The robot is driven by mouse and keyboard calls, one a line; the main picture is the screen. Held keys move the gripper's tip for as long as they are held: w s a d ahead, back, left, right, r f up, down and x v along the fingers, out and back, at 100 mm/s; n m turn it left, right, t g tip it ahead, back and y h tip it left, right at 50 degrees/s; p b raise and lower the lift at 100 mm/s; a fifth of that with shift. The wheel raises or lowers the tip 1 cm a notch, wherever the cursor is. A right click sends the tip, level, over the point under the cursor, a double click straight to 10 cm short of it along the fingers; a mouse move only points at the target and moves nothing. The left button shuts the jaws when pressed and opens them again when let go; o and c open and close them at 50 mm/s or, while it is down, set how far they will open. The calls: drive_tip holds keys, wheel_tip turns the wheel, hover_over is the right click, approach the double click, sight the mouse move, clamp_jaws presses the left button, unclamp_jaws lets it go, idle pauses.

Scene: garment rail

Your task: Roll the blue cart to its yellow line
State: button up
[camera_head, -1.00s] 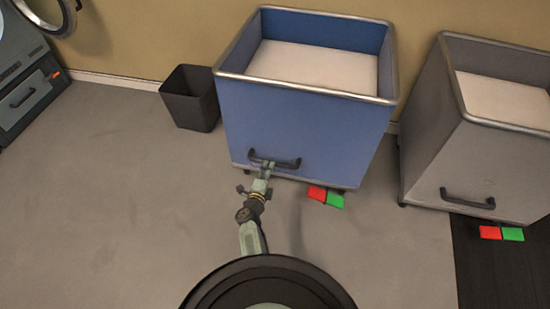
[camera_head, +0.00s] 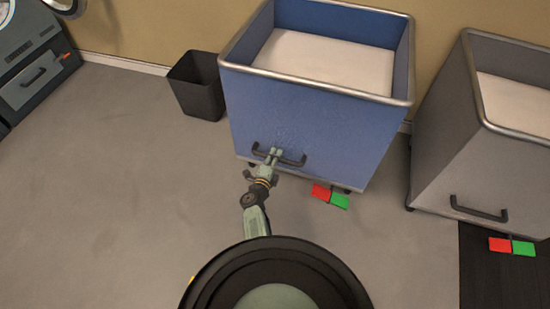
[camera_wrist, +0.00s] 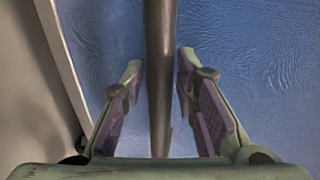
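The blue cart (camera_head: 300,120) stands by the wall, with a silver rim and a white load inside. Its dark handle (camera_head: 292,161) is low on the front face. My gripper (camera_head: 274,153) is at the handle. In the wrist view, my gripper (camera_wrist: 158,64) is open, with one finger on each side of the handle bar (camera_wrist: 160,75); gaps show between the bar and both fingers. A red pedal (camera_head: 320,191) and a green pedal (camera_head: 340,201) stick out under the cart. A small yellow patch (camera_head: 192,279) shows beside my base; I cannot tell whether it is the line.
A grey cart (camera_head: 455,160) stands to the right, with its own pedals and a dark floor strip (camera_head: 490,275) in front. A black bin (camera_head: 197,85) stands just left of the blue cart. A machine (camera_head: 35,70) is far left. The left floor is clear.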

clamp_jaws()
idle(0.7)
